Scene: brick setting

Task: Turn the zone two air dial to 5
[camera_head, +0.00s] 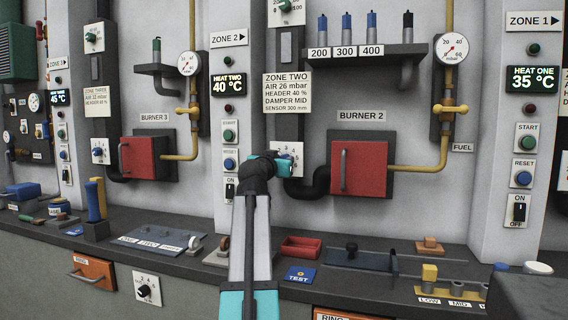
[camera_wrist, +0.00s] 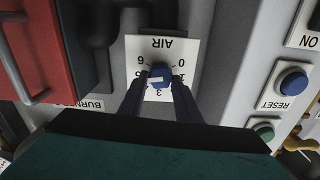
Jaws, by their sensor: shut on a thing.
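The zone two air dial (camera_wrist: 164,70) is a round blue knob with a white pointer mark on a white plate (camera_wrist: 160,45) marked AIR. In the wrist view the plate appears upside down, with 6 at the left, 0 at the right and 3 below. The white mark points left, roughly where the 5 sits; the exact number is hard to read. My gripper (camera_wrist: 159,80) is shut on the knob, one dark finger on each side. In the head view my gripper (camera_head: 276,160) covers the knob and part of its plate (camera_head: 297,150).
The red Burner 2 box (camera_head: 360,167) and a black elbow pipe (camera_head: 312,185) stand right of the dial. The zone two panel with green START and blue RESET buttons (camera_head: 230,163) is left. A dark shelf of cylinders (camera_head: 365,52) hangs above, and a cluttered counter lies below.

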